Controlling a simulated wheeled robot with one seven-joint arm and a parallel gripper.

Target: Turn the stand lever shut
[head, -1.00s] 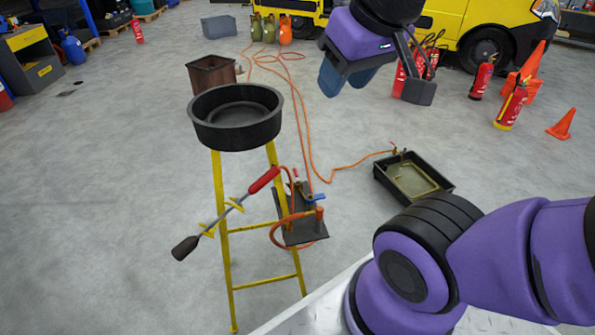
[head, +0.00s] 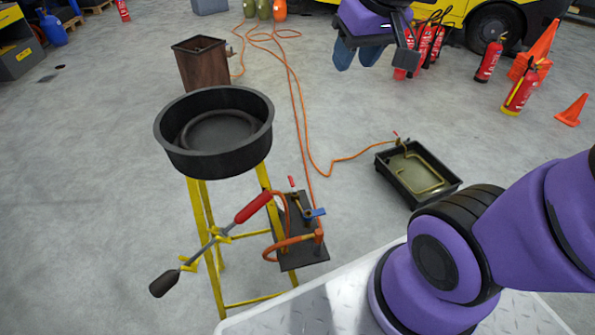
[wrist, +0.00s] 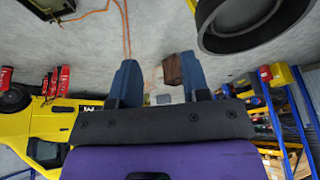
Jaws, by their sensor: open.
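The yellow stand (head: 198,215) carries a round black pan (head: 215,150) on top. A dark plate (head: 299,256) on the stand's right side holds a small valve assembly with a blue lever (head: 315,213) and a small red handle (head: 291,182). Which of these is the stand lever I cannot tell for sure. My gripper (head: 357,54) is open and empty, with blue fingers, high in the head view and well apart from the valve. The wrist view shows both fingers (wrist: 158,82) spread, with the pan's rim (wrist: 250,48) at upper right; the levers are not visible there.
A torch with a red grip (head: 252,207) hangs on the stand's side. Orange hoses (head: 301,130) run across the floor to a black tray (head: 418,175) at right and a rusty bin (head: 202,66) behind. Red extinguishers (head: 520,92) and cones (head: 572,110) stand at far right.

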